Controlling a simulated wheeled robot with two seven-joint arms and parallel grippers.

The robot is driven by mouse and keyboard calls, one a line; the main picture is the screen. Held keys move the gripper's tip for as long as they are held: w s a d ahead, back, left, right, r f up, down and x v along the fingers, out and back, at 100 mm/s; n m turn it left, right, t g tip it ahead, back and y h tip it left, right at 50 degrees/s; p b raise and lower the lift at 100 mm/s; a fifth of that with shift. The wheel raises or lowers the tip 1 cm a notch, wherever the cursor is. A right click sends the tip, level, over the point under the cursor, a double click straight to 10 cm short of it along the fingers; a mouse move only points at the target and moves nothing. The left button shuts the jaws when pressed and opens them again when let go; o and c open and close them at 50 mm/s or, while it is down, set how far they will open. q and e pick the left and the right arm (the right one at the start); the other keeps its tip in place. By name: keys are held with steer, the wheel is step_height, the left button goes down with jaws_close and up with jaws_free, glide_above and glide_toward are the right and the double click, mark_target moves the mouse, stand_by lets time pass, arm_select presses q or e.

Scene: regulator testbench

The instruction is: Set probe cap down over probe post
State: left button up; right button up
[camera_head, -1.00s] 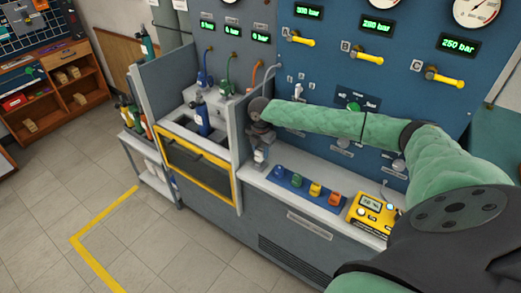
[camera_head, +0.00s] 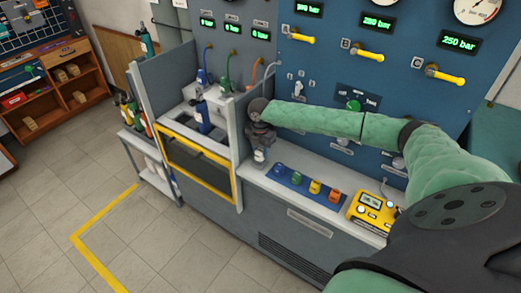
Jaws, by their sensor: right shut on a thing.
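My right gripper (camera_head: 260,154) points down at the left end of the grey bench ledge, beside the grey partition. It is shut on a small pale thing, which I take to be the probe cap; the fingers hide most of it. I cannot make out the probe post, and I cannot tell whether the held thing touches anything below. My left gripper is not in view.
A blue strip (camera_head: 295,187) with several coloured fittings lies on the ledge, right of the gripper. A yellow meter (camera_head: 370,212) stands farther right. A yellow-framed bay (camera_head: 197,168) with a blue cylinder (camera_head: 203,117) is left of the partition. The panel rises behind.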

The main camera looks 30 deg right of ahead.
steer(key=shift+f, duration=0.3)
steer(key=o, duration=1.1)
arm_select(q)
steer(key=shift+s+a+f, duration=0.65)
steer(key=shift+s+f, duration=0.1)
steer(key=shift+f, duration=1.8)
arm_select(e)
steer(key=shift+r+b, duration=0.75)
steer(key=shift+r, duration=1)
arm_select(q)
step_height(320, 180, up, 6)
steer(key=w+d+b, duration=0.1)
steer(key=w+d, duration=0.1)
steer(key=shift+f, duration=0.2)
arm_select(e)
steer(key=shift+r, duration=2.15)
